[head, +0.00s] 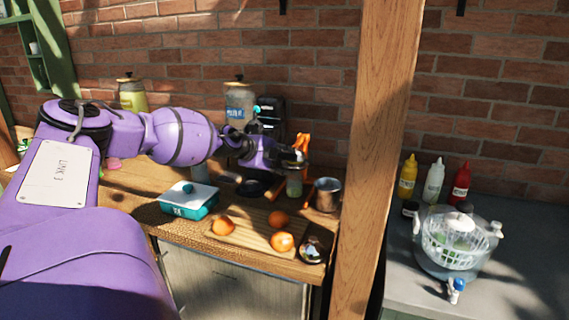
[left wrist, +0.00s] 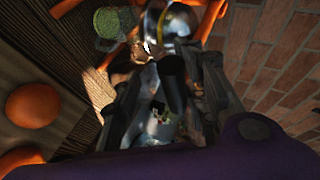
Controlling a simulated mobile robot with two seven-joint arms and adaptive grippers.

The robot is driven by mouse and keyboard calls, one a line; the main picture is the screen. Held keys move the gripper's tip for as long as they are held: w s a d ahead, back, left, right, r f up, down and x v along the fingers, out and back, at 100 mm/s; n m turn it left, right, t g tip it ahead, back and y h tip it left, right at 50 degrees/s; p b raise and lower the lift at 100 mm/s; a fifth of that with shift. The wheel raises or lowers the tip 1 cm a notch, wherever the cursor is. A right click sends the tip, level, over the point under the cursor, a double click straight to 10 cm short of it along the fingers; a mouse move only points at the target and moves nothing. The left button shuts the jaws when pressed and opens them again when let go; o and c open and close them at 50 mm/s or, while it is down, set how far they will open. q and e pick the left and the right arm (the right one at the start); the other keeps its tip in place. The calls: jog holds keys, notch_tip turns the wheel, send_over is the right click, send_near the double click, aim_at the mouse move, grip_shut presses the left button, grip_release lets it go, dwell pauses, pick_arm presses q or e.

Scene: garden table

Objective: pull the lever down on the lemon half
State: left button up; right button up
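An orange lever press (head: 302,143) stands at the back of the wooden table, partly hidden by my left gripper. In the left wrist view its orange frame (left wrist: 212,18) curves around a shiny metal dome (left wrist: 172,20). My left gripper (head: 294,158) is at the press, reaching in from the left. In the left wrist view its fingers (left wrist: 168,88) lie on both sides of a dark rod, possibly the lever's grip. Shadow hides whether they touch it. I cannot make out a lemon half. My right gripper is not in view.
A board (head: 250,234) with several oranges (head: 282,242) lies in front of the press. A teal box (head: 188,199) is left of it. A metal cup (head: 326,194) stands to the right, near a wooden post (head: 375,150). A brick wall is behind.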

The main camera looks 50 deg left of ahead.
pick_arm(q)
jog(key=r, duration=0.9)
jog(key=shift+d+r, duration=0.25)
jog(key=shift+r, duration=0.05)
jog(key=shift+a, duration=0.15)
jog(key=shift+c, duration=0.2)
